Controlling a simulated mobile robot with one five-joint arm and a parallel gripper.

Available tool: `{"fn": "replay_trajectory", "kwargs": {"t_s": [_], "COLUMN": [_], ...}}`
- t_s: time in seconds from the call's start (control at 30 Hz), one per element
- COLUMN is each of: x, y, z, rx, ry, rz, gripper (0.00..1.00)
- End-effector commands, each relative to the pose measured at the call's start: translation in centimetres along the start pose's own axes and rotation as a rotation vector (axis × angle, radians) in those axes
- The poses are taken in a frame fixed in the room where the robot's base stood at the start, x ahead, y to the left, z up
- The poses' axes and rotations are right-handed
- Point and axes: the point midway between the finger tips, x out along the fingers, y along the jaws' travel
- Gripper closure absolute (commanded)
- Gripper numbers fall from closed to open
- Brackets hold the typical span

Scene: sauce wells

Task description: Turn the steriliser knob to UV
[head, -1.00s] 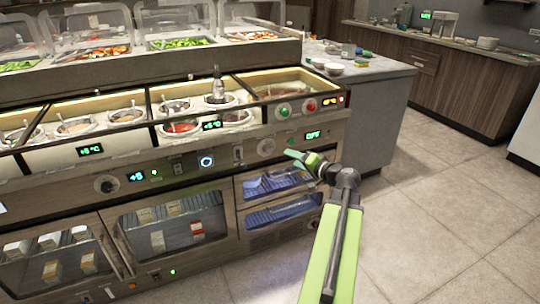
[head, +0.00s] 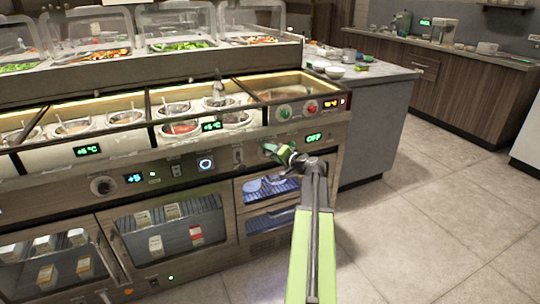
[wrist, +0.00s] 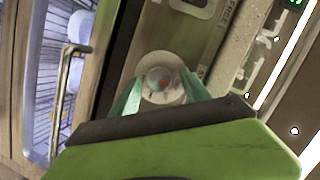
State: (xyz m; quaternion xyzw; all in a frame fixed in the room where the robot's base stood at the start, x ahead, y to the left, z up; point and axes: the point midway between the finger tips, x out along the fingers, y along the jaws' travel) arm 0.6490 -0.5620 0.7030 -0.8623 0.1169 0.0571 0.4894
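The steriliser knob (wrist: 159,77) is a round pale dial with a small reddish mark, seen in the wrist view just ahead of my gripper (wrist: 160,84). The two green fingertips stand apart, one on each side of the knob. I cannot tell whether they touch it. In the head view my gripper (head: 268,149) is at the counter's front panel and hides the knob. The green display (head: 314,138) to the right of it reads OFF. The steriliser cabinet (head: 238,212) below has bluish-lit shelves.
Another knob (head: 103,186) with a blue display is on the panel at left. Green and red buttons (head: 284,112) sit above my gripper. A cabinet handle (wrist: 64,95) stands out at left in the wrist view. The floor (head: 430,220) at right is clear.

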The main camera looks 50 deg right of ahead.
Motion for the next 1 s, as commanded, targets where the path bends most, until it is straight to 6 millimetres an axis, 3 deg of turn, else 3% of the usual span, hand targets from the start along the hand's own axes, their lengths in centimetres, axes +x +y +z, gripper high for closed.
{"fn": "replay_trajectory", "kwargs": {"t_s": [0.07,0.4,0.47,0.5,0.77,1.0], "x": [0.0,-0.1,-0.1,-0.4,0.1,0.2], "y": [0.0,0.0,0.0,-0.7,0.0,0.3], "z": [0.0,-0.1,-0.1,1.2,0.2,0.1], "rx": [0.000,0.001,0.001,0.001,0.038,0.173], "ry": [0.000,0.000,0.001,-0.001,-0.004,-0.008], "rz": [0.000,0.000,0.000,-0.001,-0.015,-0.059], "gripper": [0.54,0.99,1.00,1.00,1.00,1.00]}}
